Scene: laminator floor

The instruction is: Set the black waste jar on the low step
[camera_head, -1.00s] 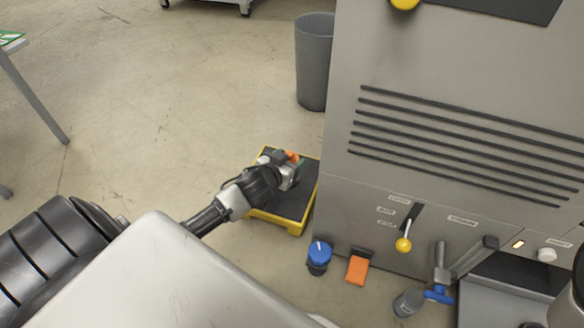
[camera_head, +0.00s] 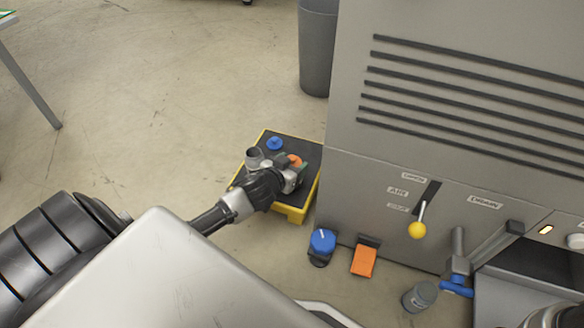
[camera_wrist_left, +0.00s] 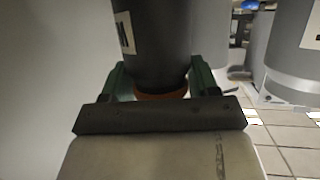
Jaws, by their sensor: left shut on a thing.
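My left gripper (camera_head: 291,174) is over the low step (camera_head: 309,198), which has a yellow frame and a dark top. The gripper is shut on the black waste jar (camera_wrist_left: 152,45), a dark cylinder with a pale label and an orange part near the fingers. In the left wrist view the jar stands between the green fingers (camera_wrist_left: 160,82). In the head view only an orange bit of it (camera_head: 295,160) shows, and the gripper hides the rest. I cannot tell whether the jar touches the step. My right gripper is not in view.
A grey cylinder (camera_head: 255,157) and a blue-topped item (camera_head: 275,143) appear at the step's far left part. The grey machine (camera_head: 440,130) stands close on the right. A blue-topped container (camera_head: 322,243), an orange pedal (camera_head: 363,261) and a grey jar (camera_head: 419,295) are near its foot. A bin (camera_head: 318,50) stands behind.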

